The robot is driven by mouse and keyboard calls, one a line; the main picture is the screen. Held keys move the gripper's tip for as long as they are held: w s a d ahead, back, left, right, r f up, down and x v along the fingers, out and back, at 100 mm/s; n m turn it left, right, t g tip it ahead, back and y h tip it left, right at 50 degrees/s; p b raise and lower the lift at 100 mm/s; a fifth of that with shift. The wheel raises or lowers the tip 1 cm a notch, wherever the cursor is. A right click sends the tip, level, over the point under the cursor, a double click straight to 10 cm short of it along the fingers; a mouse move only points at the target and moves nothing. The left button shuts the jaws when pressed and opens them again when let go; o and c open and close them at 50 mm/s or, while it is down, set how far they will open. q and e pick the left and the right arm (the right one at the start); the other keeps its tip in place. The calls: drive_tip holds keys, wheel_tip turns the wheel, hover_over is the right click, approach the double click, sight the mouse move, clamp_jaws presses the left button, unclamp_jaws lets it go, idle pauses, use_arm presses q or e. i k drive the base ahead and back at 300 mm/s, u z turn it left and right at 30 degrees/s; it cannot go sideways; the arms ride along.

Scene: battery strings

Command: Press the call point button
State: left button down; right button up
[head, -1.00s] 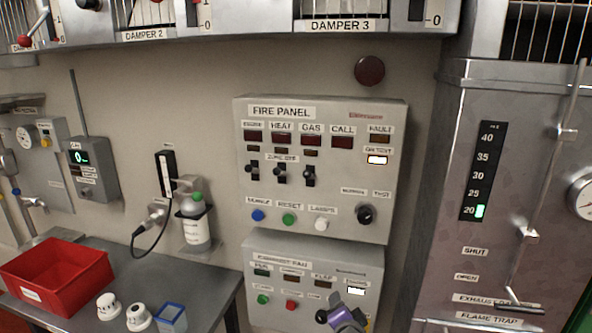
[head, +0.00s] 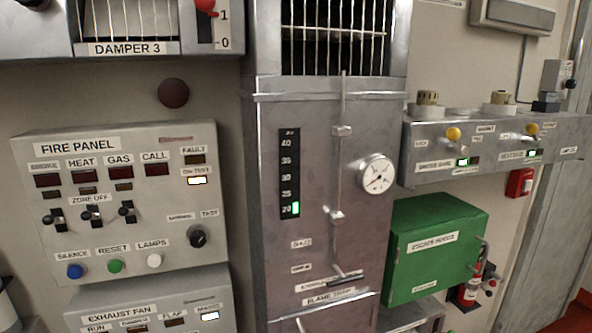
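A small red box on the wall at the right (head: 520,183), beside the door frame, looks like the call point. Its front is small, and I cannot make out the button clearly. The fire panel (head: 130,200) at the left has a dark window labelled CALL and blue, green and white buttons in its lower row. Neither of my grippers shows in the head view.
A metal duct (head: 265,250) with a gauge (head: 376,173) stands in the middle. A green escape hoods box (head: 437,245) is right of it, below a grey shelf unit (head: 500,150). A red extinguisher (head: 468,293) stands near the door frame.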

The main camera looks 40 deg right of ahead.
sight(527, 186)
drive_tip(key=z, duration=2.55)
